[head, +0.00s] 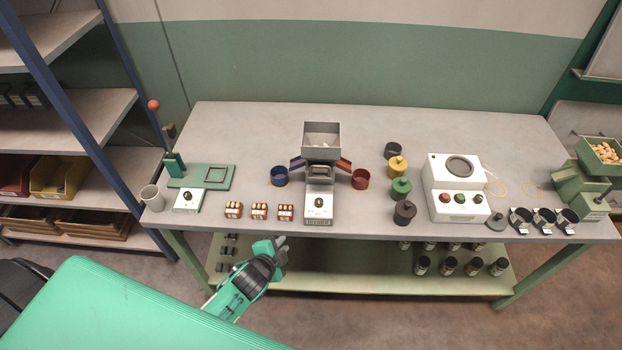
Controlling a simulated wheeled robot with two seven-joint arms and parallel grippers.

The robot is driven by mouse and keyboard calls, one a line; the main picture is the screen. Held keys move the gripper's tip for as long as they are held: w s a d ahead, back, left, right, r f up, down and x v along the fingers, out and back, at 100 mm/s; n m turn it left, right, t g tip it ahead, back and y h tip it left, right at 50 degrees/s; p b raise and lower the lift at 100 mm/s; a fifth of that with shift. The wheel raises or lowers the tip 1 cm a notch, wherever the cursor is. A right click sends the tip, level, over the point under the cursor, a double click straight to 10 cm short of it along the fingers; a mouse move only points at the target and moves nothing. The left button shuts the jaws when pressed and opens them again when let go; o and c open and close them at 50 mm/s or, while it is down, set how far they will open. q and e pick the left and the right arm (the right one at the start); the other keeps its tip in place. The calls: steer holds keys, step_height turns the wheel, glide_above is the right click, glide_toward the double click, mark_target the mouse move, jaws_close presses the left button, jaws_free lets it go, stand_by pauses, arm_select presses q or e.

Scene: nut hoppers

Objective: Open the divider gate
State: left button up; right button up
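A grey hopper (322,139) stands at the middle of the table. A blue chute (297,163) slopes off its left side and a red chute (344,164) off its right. A white unit with a black knob (319,203) sits in front. I cannot make out a separate divider gate. A blue bin (279,176) stands below the blue chute and a red bin (360,179) below the red one. My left gripper (281,247) is off the table's front edge, left of the hopper, touching none of these. Its finger gap is too small to read. My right gripper is out of view.
A lever with a red ball (153,105) rises from a green base at the left. Small nut blocks (259,211) line the front edge. Colored lidded pots (401,188) and a white button box (456,188) stand to the right. A shelf (370,275) runs below.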

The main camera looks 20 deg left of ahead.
mark_target(317, 167)
arm_select(q)
steer(key=w+d+r+m+t+h, duration=0.1)
steer(key=w+r+m+t, duration=0.15)
steer(key=r, duration=0.65)
steer(key=w+d+r+m+t+h, duration=0.1)
steer(key=d+r+m+t, duration=0.15)
steer(key=r, duration=0.65)
steer(key=shift+m+g, duration=0.3)
steer(key=p+x, duration=0.1)
steer(key=x, duration=0.3)
steer(key=a+p+x, duration=0.1)
steer(key=x, duration=0.7)
steer(key=shift+w+a+r+p, duration=0.15)
steer(key=shift+w+r+p, duration=0.1)
steer(key=shift+w+p, duration=0.15)
steer(key=shift+w+f, duration=0.2)
steer(key=shift+w, duration=0.45)
jaws_close()
